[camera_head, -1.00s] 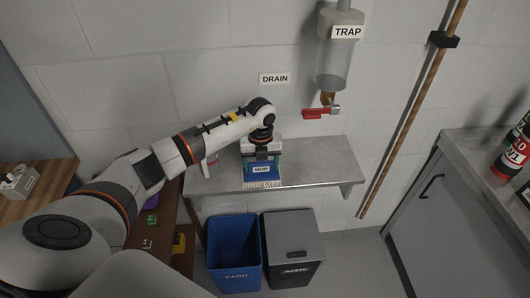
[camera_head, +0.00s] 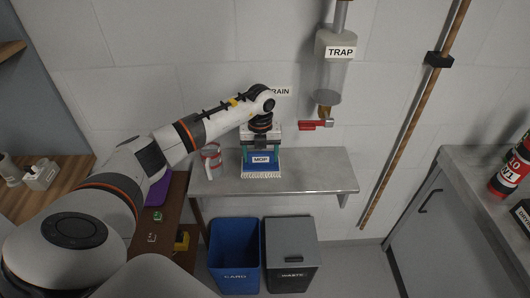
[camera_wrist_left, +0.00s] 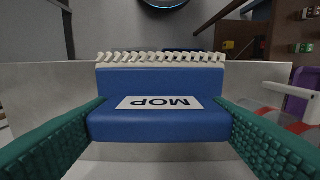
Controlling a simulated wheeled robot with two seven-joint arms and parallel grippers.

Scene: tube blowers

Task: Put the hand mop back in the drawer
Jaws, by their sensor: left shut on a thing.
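The hand mop (camera_head: 248,166) is a blue block with a white "MOP" label and a pale fringe. It is at the wall shelf (camera_head: 315,178), near its left part; I cannot tell if the fringe touches the shelf. My left gripper (camera_head: 261,150) is shut on the mop from above. In the left wrist view the mop (camera_wrist_left: 160,130) sits between the green finger pads, its fringe at the far edge. A dark brown drawer-like unit (camera_head: 172,212) at lower left holds small green and yellow items, partly hidden by my arm. My right gripper is not in view.
A red and white can (camera_head: 211,155) stands on the shelf just left of the mop. A blue card bin (camera_head: 235,260) and a grey waste bin (camera_head: 291,258) stand below. The red trap valve (camera_head: 315,125) is above right. The shelf's right part is clear.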

